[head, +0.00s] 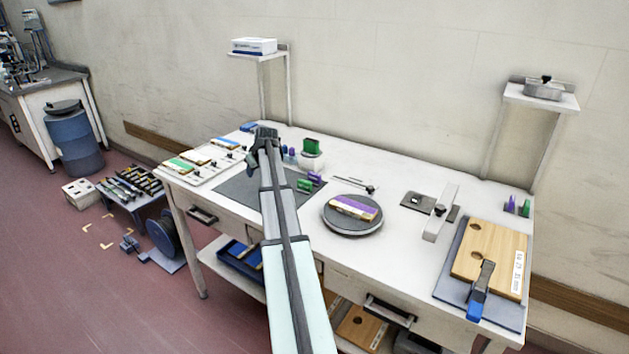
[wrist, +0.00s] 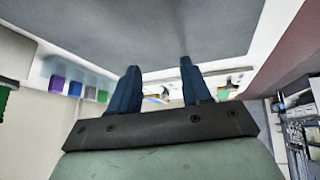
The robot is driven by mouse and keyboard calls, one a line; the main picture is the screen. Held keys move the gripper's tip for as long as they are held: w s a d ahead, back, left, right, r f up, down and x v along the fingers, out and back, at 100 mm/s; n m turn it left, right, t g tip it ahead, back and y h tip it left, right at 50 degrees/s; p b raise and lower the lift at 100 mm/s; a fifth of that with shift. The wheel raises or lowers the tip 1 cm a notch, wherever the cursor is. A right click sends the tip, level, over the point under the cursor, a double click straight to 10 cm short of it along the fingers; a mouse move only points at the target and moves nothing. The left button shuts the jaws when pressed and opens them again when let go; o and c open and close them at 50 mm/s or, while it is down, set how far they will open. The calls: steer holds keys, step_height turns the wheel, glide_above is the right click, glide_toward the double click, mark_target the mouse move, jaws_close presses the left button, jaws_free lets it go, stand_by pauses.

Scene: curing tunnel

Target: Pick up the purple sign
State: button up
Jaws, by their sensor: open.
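The purple sign (head: 354,207) looks like a flat plate with a purple face and pale wood-coloured edge. It lies on a round grey turntable (head: 352,222) near the front middle of the table in the head view. My gripper (head: 256,152) is to the left of it and farther back, above the table around the back of the dark mat. In the wrist view my gripper (wrist: 158,66) has its two dark blue fingers apart with nothing between them. I cannot make out the sign in the wrist view.
Coloured signs on a white rack (head: 205,165) are at left. A white upright fixture (head: 441,212) and a wooden board (head: 490,258) are at right. Two shelf posts rise behind.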

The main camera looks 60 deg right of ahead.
steer(key=s+d+r+g+y, duration=0.1)
steer(key=s+d+r, duration=0.3)
steer(key=s+d, duration=0.6)
steer(key=n+y, duration=0.1)
steer(key=n, duration=0.1)
glide_toward(316, 174)
steer(key=shift+g, duration=0.4)
steer(key=x, duration=0.4)
steer(key=shift+w+d+f, duration=0.2)
steer(key=shift+d+f, duration=0.1)
steer(key=shift+f, duration=0.05)
steer(key=shift+w+a+x, duration=0.15)
steer(key=shift+x, duration=1.2)
steer(key=shift+w+a+x, duration=0.15)
steer(key=shift+x, duration=1.2)
steer(key=shift+r, duration=0.1)
jaws_close()
